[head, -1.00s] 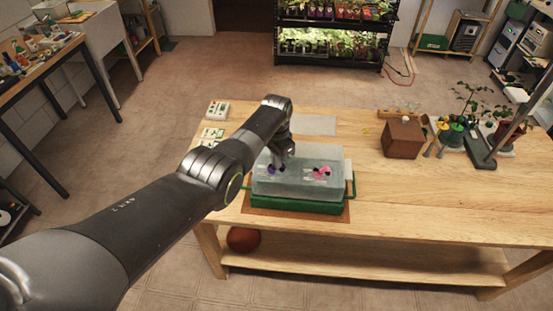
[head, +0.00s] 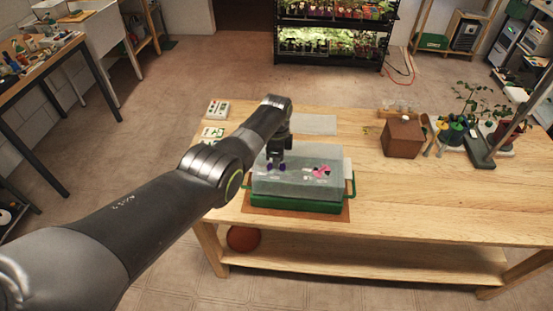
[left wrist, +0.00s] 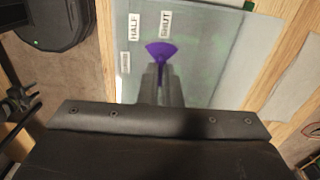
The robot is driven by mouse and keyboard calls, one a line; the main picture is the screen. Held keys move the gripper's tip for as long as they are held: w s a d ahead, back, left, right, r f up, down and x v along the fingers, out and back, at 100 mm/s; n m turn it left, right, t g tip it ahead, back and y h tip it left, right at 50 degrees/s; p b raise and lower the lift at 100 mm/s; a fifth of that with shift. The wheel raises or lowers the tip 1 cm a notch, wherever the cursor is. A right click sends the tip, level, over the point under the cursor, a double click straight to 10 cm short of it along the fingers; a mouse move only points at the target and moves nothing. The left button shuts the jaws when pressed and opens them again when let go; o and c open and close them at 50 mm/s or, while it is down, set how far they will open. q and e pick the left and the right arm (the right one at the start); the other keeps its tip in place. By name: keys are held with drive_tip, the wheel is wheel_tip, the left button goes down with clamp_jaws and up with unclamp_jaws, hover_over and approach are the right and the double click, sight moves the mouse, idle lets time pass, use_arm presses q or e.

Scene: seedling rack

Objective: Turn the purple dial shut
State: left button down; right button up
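The purple dial (left wrist: 160,50) is on the top of the pale translucent lid (head: 300,185) of a green-based tray on the table. In the left wrist view its wide, fan-shaped end points toward the SHUT label (left wrist: 165,25). The HALF label (left wrist: 135,26) is to its left, and a third label (left wrist: 125,62) is too small to read. My left gripper (left wrist: 160,78) is down at the dial, its fingers close together on it. In the head view, bits of purple show on both sides of the left gripper (head: 276,163). My right gripper is not in view.
A pink dial (head: 322,171) is to the right on the same lid. The green tray base (head: 295,204) has side handles. A brown box (head: 404,137) and potted plants stand farther right. The table's front right is clear.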

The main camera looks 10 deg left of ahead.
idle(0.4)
use_arm(q)
drive_tip(key=c, duration=1.6)
unclamp_jaws()
wheel_tip(320, 180, up, 6)
drive_tip(key=shift+r+p, duration=0.15)
drive_tip(key=shift+p, duration=0.5)
wheel_tip(320, 180, up, 11)
drive_tip(key=b, duration=0.2)
drive_tip(key=shift+b, duration=0.3)
